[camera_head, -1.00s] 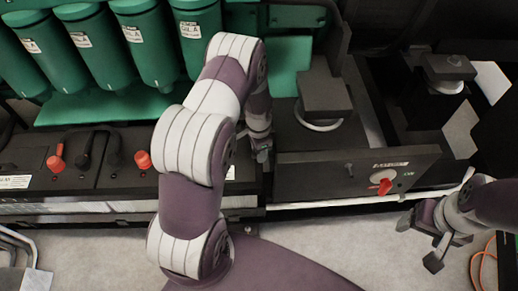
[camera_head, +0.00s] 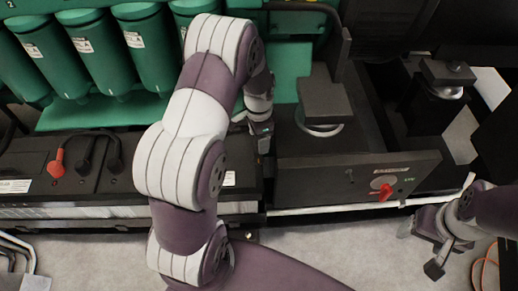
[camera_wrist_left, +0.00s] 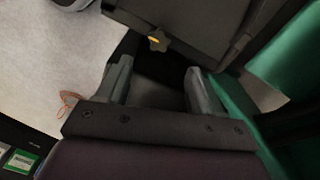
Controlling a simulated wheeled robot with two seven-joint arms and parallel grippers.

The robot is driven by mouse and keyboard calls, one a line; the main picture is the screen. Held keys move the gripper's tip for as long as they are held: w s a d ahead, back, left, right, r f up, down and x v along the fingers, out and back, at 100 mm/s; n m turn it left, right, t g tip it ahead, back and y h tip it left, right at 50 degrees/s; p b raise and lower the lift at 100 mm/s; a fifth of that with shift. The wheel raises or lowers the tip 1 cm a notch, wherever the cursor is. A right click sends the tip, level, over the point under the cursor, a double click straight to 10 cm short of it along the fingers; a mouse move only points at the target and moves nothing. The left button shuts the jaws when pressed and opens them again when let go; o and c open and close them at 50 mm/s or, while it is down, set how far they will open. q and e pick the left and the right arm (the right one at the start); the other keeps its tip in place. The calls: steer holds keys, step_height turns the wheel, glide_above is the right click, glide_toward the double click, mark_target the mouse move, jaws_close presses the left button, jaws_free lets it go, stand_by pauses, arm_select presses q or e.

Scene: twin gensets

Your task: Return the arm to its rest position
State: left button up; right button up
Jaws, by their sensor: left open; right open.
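My left arm reaches up from the bottom middle of the head view and bends at the top. Its gripper (camera_head: 262,137) points down beside the left face of the dark box with the red switch. In the left wrist view its two grey fingers (camera_wrist_left: 158,88) stand apart with nothing between them. My right gripper (camera_head: 437,250) is at the lower right over the pale floor. It is open and I see nothing in it.
The dark box (camera_head: 345,180) carries a red rotary switch (camera_head: 384,192). A black battery (camera_head: 100,170) with a red terminal cap (camera_head: 57,163) lies left of my arm. Green cylinders (camera_head: 93,52) stand behind it. Pale floor (camera_head: 330,245) is open in front. An orange cable (camera_head: 484,268) lies at lower right.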

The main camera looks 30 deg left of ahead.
arm_select(q)
steer(key=shift+r, duration=1.65)
